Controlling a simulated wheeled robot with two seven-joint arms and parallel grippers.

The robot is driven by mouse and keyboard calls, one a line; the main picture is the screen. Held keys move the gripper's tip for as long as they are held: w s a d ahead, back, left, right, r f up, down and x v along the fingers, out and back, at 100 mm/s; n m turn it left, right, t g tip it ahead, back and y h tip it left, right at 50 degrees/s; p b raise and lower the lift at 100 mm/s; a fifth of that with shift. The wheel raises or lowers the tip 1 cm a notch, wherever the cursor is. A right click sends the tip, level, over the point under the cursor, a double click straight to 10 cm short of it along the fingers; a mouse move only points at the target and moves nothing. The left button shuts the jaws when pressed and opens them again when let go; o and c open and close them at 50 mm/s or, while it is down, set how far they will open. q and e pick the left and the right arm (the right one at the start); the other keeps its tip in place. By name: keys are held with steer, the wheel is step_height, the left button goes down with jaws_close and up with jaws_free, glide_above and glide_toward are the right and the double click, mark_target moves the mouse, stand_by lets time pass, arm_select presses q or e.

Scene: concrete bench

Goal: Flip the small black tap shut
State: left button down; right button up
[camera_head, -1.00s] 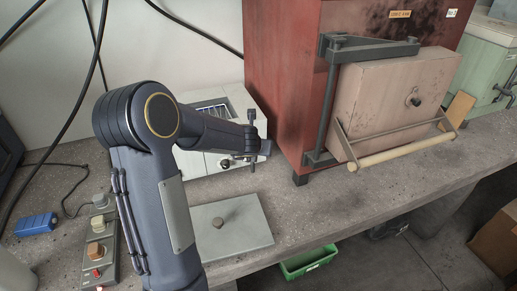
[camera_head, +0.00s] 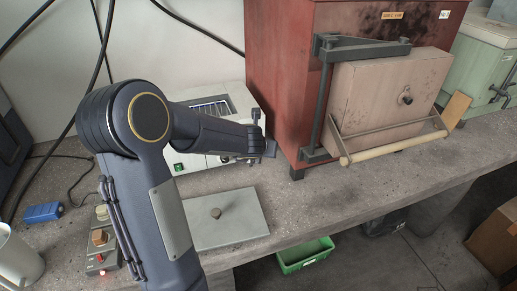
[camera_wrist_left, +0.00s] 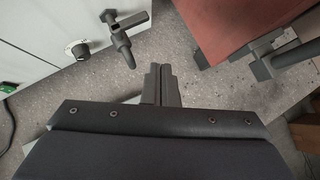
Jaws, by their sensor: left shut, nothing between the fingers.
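The small black tap (camera_wrist_left: 121,37) sticks out from the front of a white box, right of a round dial, in the left wrist view. Its lever (camera_wrist_left: 135,20) points to the upper right and its spout hangs down. In the head view the tap is mostly hidden by my left gripper (camera_head: 271,148), at the box's right end. My left gripper's fingers (camera_wrist_left: 157,72) are shut and empty, to the right of and below the tap in the wrist view, with a gap between them and it. My right gripper is not in view.
The white box (camera_head: 213,106) stands against the wall. A red furnace (camera_head: 283,70) with a pink door stands close on the right. A grey plate with a knob (camera_head: 232,225) lies in front. A control box (camera_head: 101,241) and white mug (camera_head: 20,262) are at left. A green bin (camera_head: 304,254) is below.

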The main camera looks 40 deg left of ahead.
arm_select(q)
steer(key=s+d+r, duration=0.1)
steer(key=r, duration=0.1)
steer(key=s+d+r+p, duration=0.1)
steer(key=d+r, duration=0.1)
steer(key=shift+s+d, duration=0.15)
steer(key=shift+d, duration=0.15)
steer(key=shift+r, duration=0.1)
steer(key=s+d+r+m+t+h, duration=0.2)
steer(key=s+d+r+m+h, duration=0.3)
steer(key=m, duration=0.5)
steer(key=s+d+r+m+t+h, duration=0.2)
steer(key=s+d+r+m, duration=0.1)
steer(key=d+r+m, duration=0.55)
steer(key=s+f+m+g, duration=0.3)
steer(key=s+f+m, duration=0.1)
steer(key=s+m, duration=0.5)
steer(key=s+d+f+m+g+p, duration=0.1)
steer(key=s+f+m+g, duration=0.2)
steer(key=s+m, duration=0.7)
step_height(320, 180, down, 2)
steer(key=shift+d+f+m+g, duration=0.2)
steer(key=shift+d+m+g, duration=0.1)
steer(key=shift+m, duration=0.45)
steer(key=shift+s, duration=0.1)
